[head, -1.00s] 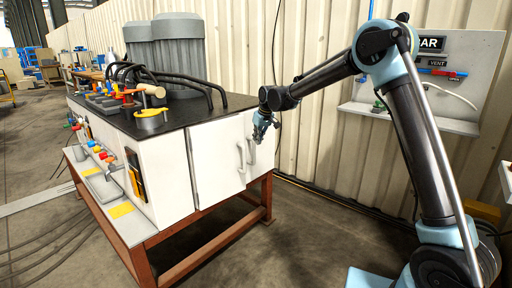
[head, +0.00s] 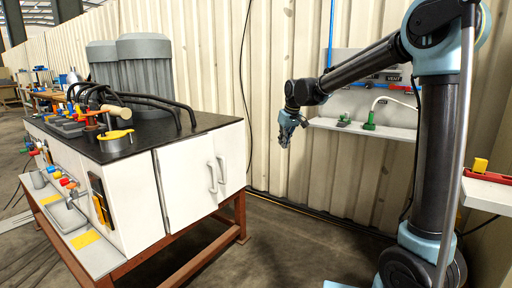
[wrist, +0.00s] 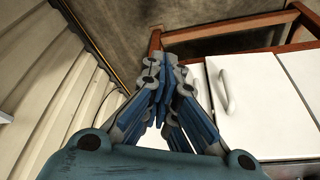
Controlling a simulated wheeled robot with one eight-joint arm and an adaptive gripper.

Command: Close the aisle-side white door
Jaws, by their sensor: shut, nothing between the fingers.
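The aisle-side white door (head: 187,185) is the left of two doors on the near end of the black-topped cabinet, with a vertical handle (head: 212,177) near its right edge. It looks flush, or nearly flush, with the wall-side white door (head: 234,160); a very small gap cannot be ruled out. My gripper (head: 286,144) is shut and empty, right of both doors and apart from them. In the wrist view the aisle-side door (wrist: 255,110) and its handle lie right of my gripper (wrist: 160,92), whose fingers hide part of the wall-side door.
The cabinet's black top (head: 150,142) carries hoses and coloured fittings, on a rust-red frame (head: 190,243). A corrugated wall (head: 290,60) runs behind. A wall shelf (head: 385,130) is behind my arm. The floor (head: 270,262) before the doors is clear.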

